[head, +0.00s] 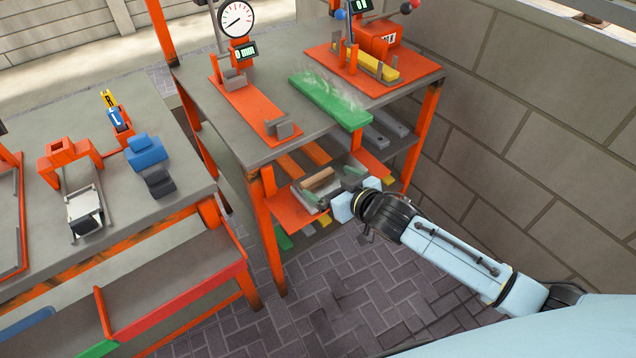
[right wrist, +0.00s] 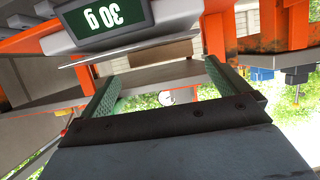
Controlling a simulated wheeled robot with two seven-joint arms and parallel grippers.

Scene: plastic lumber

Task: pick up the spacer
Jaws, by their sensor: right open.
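A tan, bar-shaped piece (head: 318,179), which I take to be the spacer, lies on a grey scale on the lower shelf of the right bench. In the right wrist view a tan strip (right wrist: 140,54) shows just beyond the fingers, beneath the scale's upside-down display. My right gripper (head: 338,192) is at the front of this shelf, close to the scale. Its green fingers (right wrist: 161,76) are apart with nothing between them. Part of the scale is hidden by the gripper in the head view. My left gripper is not in view.
The bench top (head: 272,98) overhangs the shelf, and a green board (head: 330,100) juts over its front edge. An orange leg (head: 268,235) stands left of the shelf. The scale's display (right wrist: 103,17) is close above the fingers. A block wall (head: 530,150) stands right.

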